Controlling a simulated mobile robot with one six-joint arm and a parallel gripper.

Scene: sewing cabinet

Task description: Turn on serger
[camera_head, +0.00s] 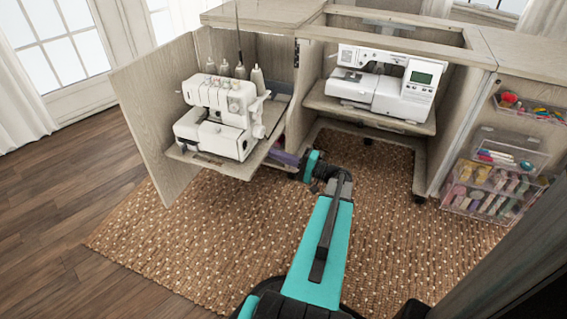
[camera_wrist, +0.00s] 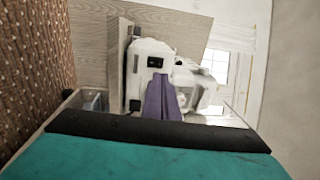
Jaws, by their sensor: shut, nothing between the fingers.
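The white serger (camera_head: 222,112) stands on a shelf (camera_head: 208,160) at the left of the cabinet, with several thread cones at its top. In the wrist view, the side of the serger (camera_wrist: 147,48) fills the middle, turned on its side. A small black switch panel (camera_wrist: 155,62) shows on that side, just beyond the fingertips. My gripper (camera_wrist: 160,77) has purple fingers pressed together and empty, pointing at this side. I cannot tell whether they touch it. In the head view, my gripper (camera_head: 284,157) is low at the right edge of the serger shelf.
A white sewing machine (camera_head: 382,83) sits on another shelf to the right. A cabinet panel (camera_head: 150,118) stands left of the serger. Clear drawers of sewing supplies (camera_head: 487,192) are at the right. A woven rug (camera_head: 200,235) covers the open floor in front.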

